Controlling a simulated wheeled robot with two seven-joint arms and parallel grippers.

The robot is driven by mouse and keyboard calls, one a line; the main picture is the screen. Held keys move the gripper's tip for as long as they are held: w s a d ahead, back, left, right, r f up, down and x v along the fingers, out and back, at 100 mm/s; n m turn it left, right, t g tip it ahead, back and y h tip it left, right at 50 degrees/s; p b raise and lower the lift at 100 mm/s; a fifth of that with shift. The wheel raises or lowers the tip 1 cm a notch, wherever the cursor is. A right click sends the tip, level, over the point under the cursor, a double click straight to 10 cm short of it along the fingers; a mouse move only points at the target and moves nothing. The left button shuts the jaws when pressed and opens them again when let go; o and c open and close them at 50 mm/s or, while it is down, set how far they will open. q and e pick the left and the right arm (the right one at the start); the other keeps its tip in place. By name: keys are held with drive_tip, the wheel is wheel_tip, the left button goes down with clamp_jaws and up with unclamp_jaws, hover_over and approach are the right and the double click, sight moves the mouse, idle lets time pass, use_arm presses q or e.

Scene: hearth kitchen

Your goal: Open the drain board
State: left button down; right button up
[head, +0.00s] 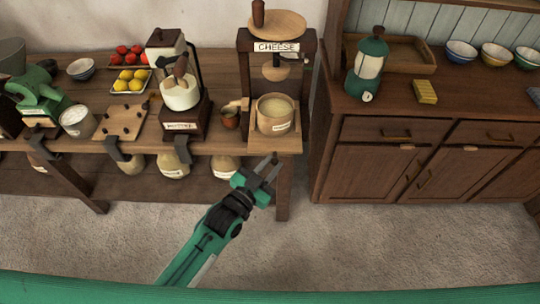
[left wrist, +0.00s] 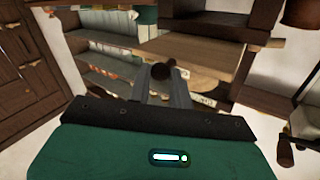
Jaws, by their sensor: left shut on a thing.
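The wooden cheese press (head: 277,47) stands at the right end of the long bench, with a "CHEESE" sign on its crossbeam. A pale round tub (head: 275,115) sits under its screw. The drain board (head: 262,142) appears to be the flat wooden board at the press's foot, at the bench's front edge. My left gripper (head: 270,168) is just below and in front of that edge. In the left wrist view its fingers (left wrist: 166,80) are shut on a small dark round knob (left wrist: 163,69) in front of a wooden board. The knob's joint to the board is hidden.
A small brown pot (head: 230,119) stands left of the press, and a coffee-mill-like machine (head: 182,90) farther left. Jars (head: 173,164) sit on the shelf below. A cabinet (head: 400,160) with a green lantern (head: 369,68) is at right. The floor in front is clear.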

use_arm(q)
drive_tip(key=shift+s, duration=0.7)
drive_tip(key=c, duration=1.3)
unclamp_jaws()
use_arm(e)
drive_tip(key=shift+w+d+r, duration=0.1)
drive_tip(key=shift+d+r, duration=0.15)
drive_tip(key=shift+r, duration=0.05)
use_arm(q)
drive_tip(key=shift+o, duration=0.2)
drive_tip(key=b+v, duration=0.2)
drive_tip(key=v, duration=1.1)
drive_tip(key=shift+s+a, duration=0.25)
drive_tip(key=shift+s, duration=0.1)
use_arm(e)
drive_tip(key=shift+w+a+f, duration=0.1)
drive_tip(key=shift+f, duration=0.6)
drive_tip(key=shift+w+a+f, duration=0.1)
drive_tip(key=shift+f, duration=0.55)
